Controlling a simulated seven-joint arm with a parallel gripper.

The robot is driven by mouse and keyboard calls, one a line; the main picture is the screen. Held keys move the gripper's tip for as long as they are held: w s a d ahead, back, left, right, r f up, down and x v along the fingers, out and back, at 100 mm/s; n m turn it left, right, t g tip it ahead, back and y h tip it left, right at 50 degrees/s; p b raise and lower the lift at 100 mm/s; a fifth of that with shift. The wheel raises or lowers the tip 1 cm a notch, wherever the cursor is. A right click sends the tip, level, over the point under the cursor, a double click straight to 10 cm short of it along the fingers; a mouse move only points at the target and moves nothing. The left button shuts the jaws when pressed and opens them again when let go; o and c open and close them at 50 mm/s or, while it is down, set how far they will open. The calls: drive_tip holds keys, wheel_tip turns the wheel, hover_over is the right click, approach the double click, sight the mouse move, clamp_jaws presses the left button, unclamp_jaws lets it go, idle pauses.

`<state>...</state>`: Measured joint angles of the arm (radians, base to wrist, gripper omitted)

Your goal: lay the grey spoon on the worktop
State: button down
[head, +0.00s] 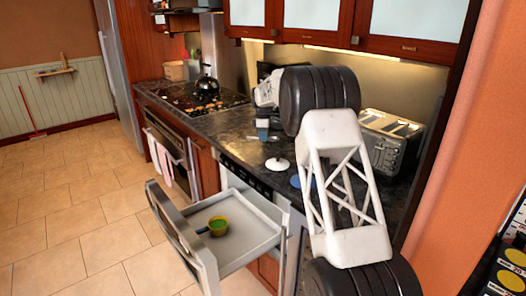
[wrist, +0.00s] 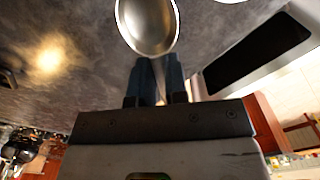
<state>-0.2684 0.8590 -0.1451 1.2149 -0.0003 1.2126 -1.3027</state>
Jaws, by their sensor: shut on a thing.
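The grey spoon (wrist: 148,24) shows in the wrist view as a shiny metal bowl, with its handle running back between the fingers. My gripper (wrist: 157,75) is shut on the spoon's handle. In the head view my gripper (head: 263,130) is over the worktop, partly behind my arm; the spoon cannot be made out there. The dark mottled worktop (head: 228,127) runs along the wall, and it fills the upper part of the wrist view (wrist: 70,85). Whether the spoon touches the worktop is unclear.
A white lid (head: 277,164) and a blue item (head: 297,182) lie on the worktop. A toaster (head: 388,140) stands right and a kettle (head: 206,86) is on the hob. Worktop left of my gripper looks clear.

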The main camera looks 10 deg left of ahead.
sight(263, 154)
drive_tip(key=shift+f, duration=1.5)
drive_tip(key=shift+f, duration=0.15)
drive_tip(key=shift+f, duration=1.75)
drive_tip(key=shift+f, duration=0.1)
drive_tip(key=c, duration=1.1)
unclamp_jaws()
drive_tip(key=shift+c, duration=0.2)
wheel_tip(263, 154, up, 12)
drive_tip(key=shift+r, duration=0.1)
